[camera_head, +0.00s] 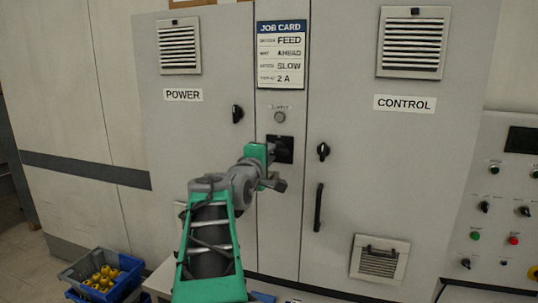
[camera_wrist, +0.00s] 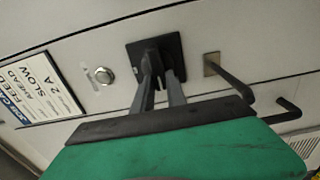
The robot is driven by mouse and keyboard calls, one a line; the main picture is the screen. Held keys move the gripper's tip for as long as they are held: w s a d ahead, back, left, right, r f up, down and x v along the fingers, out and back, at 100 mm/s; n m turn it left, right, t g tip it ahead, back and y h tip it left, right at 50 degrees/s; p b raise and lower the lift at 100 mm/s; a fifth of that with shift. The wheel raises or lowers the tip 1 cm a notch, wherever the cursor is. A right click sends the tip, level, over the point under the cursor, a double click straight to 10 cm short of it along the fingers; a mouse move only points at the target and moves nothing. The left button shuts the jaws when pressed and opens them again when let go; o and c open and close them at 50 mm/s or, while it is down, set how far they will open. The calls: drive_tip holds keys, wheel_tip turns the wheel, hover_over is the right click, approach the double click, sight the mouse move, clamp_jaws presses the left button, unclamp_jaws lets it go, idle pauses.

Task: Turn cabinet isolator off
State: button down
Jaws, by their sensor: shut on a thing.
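The cabinet isolator is a black square plate (camera_head: 288,143) on the narrow middle column of the grey cabinet, below the job card. In the wrist view its plate (camera_wrist: 136,54) shows behind my fingers. My gripper (camera_head: 273,153) reaches the isolator from the front. In the wrist view its two dark fingers (camera_wrist: 160,65) are closed around the isolator's dark handle at the plate. The fingers mostly hide the handle, and I cannot tell its exact angle.
A job card (camera_head: 281,55) and a round grey button (camera_head: 280,117) sit above the isolator. A bent metal handle (camera_wrist: 231,77) sticks out beside it. The CONTROL door has a knob (camera_head: 323,151) and a black handle (camera_head: 318,207). A blue crate (camera_head: 100,275) stands lower left.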

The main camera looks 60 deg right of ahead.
drive_tip(key=c, duration=1.3)
unclamp_jaws()
drive_tip(key=shift+c, duration=0.2)
drive_tip(key=s+a+b, duration=0.1)
drive_tip(key=a+b, duration=0.1)
drive_tip(key=a, duration=0.5)
drive_tip(key=shift+a, duration=0.4)
drive_tip(key=shift+s, duration=0.1)
